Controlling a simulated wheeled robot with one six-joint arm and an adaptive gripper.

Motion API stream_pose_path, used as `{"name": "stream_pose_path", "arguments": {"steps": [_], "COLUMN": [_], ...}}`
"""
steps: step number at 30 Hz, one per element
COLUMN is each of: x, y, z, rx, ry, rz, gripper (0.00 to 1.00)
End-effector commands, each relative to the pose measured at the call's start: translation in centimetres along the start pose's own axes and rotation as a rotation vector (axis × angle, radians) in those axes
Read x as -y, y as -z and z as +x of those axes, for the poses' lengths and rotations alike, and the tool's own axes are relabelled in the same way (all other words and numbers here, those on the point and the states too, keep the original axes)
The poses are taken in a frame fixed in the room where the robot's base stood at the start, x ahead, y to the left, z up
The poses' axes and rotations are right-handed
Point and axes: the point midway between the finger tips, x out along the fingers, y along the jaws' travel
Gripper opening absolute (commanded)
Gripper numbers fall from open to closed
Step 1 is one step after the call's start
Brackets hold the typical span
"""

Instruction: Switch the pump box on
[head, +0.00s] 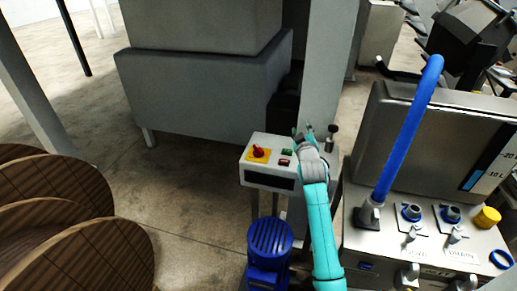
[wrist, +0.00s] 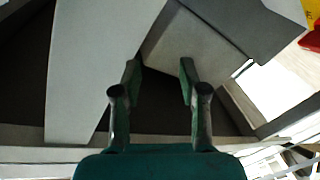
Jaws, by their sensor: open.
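The pump box (head: 271,180) is a pale box on a stand in the middle of the head view. Its sloped top carries a red rotary knob on a yellow plate (head: 258,152), a green button (head: 287,152) and a red button (head: 285,163). My gripper (head: 311,133) is above the right end of the box, to the right of the buttons, apart from the knob. In the wrist view my gripper (wrist: 157,85) is open with nothing between its fingers. A bit of yellow and red shows at that view's upper right edge. My arm hides the box's right end.
A blue motor (head: 270,245) stands below the box. A steel panel with valves (head: 420,235) and a blue hose (head: 412,125) stand to the right. A pale column (head: 328,70) rises behind my gripper. Round wooden discs (head: 85,262) are at lower left. The floor (head: 180,205) left of the box is clear.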

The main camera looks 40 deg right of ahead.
Motion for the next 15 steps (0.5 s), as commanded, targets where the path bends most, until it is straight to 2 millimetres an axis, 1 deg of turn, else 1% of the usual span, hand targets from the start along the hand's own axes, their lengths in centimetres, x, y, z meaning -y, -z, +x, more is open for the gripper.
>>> {"name": "stream_pose_path", "arguments": {"steps": [1, 4, 6, 9, 12, 15], "x": [1.6, 5.1, 7.5, 10.2, 11.9, 12.8], "y": [-0.6, -1.4, -1.5, -1.3, -0.9, -0.7], "z": [0.0, -0.6, -1.2, -2.3, -3.2, -3.8], "rx": [0.032, 0.090, 0.122, 0.154, 0.172, 0.179], "ry": [0.070, 0.224, 0.327, 0.454, 0.543, 0.589], "rz": [0.074, 0.214, 0.297, 0.385, 0.440, 0.467], "gripper": [0.43, 0.43, 0.43, 0.43, 0.43, 0.43]}}
